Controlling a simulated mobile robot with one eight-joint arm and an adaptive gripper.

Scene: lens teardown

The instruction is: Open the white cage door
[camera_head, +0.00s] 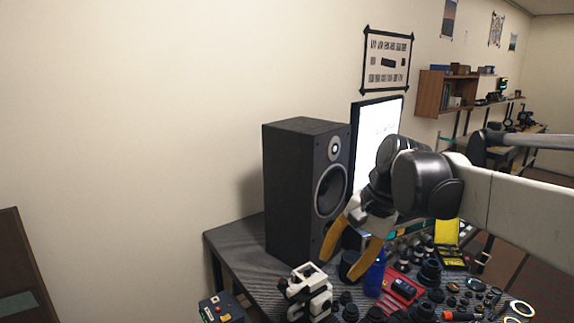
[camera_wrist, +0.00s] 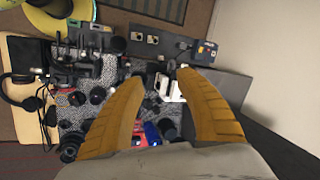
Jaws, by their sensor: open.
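The white cage (camera_head: 308,285) is a small white frame with black parts, at the front edge of the table in the head view. It also shows in the wrist view as a white shape (camera_wrist: 172,90), between the fingers and close to the right one in the picture. Its door cannot be told apart from the frame at this size. My gripper (camera_head: 340,269) has two orange-yellow fingers, spread wide with nothing between them. It hangs above the table, up and right of the cage in the head view. The fingers also show in the wrist view (camera_wrist: 160,77).
A tall black speaker (camera_head: 290,190) stands on the table behind the cage. A dark box with coloured buttons (camera_head: 222,309) is left of the cage. Many black lens parts (camera_head: 430,271), a blue bottle (camera_head: 374,277) and a red tray (camera_head: 405,284) crowd the right. A monitor (camera_head: 377,125) stands behind.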

